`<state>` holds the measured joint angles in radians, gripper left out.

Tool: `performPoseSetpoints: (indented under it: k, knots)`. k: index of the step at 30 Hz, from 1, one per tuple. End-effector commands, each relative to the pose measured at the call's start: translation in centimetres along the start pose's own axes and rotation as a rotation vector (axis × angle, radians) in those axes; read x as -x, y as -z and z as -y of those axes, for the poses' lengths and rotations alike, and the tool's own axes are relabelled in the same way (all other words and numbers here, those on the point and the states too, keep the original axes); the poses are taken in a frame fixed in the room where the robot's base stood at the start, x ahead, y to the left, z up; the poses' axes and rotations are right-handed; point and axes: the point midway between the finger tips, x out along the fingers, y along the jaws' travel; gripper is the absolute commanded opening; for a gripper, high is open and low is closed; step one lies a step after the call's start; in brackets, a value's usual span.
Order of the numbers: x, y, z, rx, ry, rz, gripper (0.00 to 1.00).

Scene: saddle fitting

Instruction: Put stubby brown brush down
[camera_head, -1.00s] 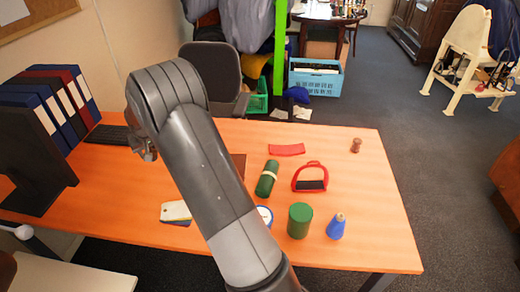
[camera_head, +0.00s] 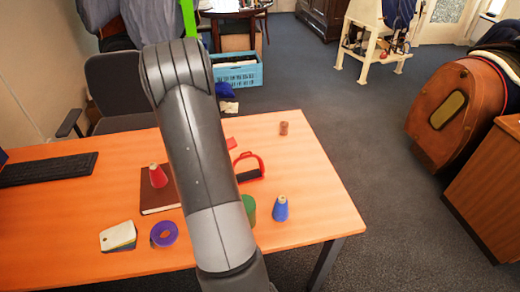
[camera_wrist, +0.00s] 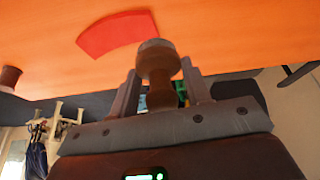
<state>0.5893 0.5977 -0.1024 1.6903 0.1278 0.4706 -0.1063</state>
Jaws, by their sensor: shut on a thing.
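The stubby brown brush (camera_wrist: 158,62) is in the wrist view, with a round top and a narrower neck. My gripper (camera_wrist: 160,92) is shut on it, one finger on each side. Its lower part is partly hidden by the gripper. The orange table (camera_wrist: 225,40) shows behind it, upside down in this view; I cannot tell how high the brush is above it. In the head view my arm hides the gripper and the brush. The table (camera_head: 315,190) lies beyond and around my arm there.
A curved red piece (camera_wrist: 115,32) lies near the brush in the wrist view. The table's right end has bare room.

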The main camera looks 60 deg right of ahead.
Motion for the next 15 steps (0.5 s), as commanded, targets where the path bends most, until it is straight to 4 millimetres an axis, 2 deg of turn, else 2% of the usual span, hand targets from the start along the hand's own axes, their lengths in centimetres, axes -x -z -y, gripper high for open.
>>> performPoseSetpoints:
  k: [1, 3, 8, 12, 15]
  knots:
    - [0.2, -0.2, -3.2, -0.044, -0.018, -0.001, 0.21]
    - [0.4, -0.7, -7.1, -0.097, -0.039, -0.001, 0.21]
    - [1.2, -2.7, -15.6, -0.214, -0.087, -0.002, 0.21]
    - [2.3, -5.1, -22.6, -0.315, -0.128, -0.002, 0.21]
    - [3.0, -7.0, -26.6, -0.377, -0.153, -0.002, 0.21]
